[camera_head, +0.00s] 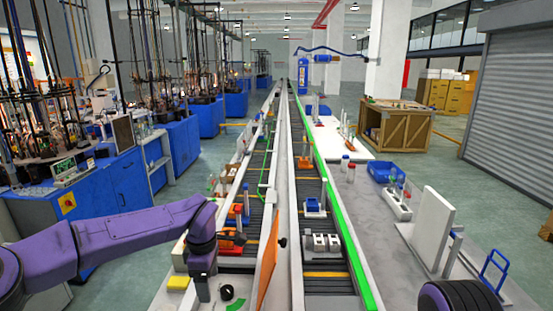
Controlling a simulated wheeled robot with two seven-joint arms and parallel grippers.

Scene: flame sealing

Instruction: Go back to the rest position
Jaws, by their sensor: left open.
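My left arm comes in from the left, and its gripper (203,287) points down over the near left part of the workbench beside the conveyor. It is open, and I see nothing held in it. A yellow block (178,283) lies just left of the gripper, and a small black round part (227,292) lies just right of it. Part of my right arm shows at the bottom right edge; its gripper is out of view.
Two roller conveyor lanes (327,272) run away down the middle, carrying small racks (320,242). An orange panel (268,258) stands right of my left gripper. On the right table are a white upright board (433,230), a blue bin (385,172) and a tube rack (397,203).

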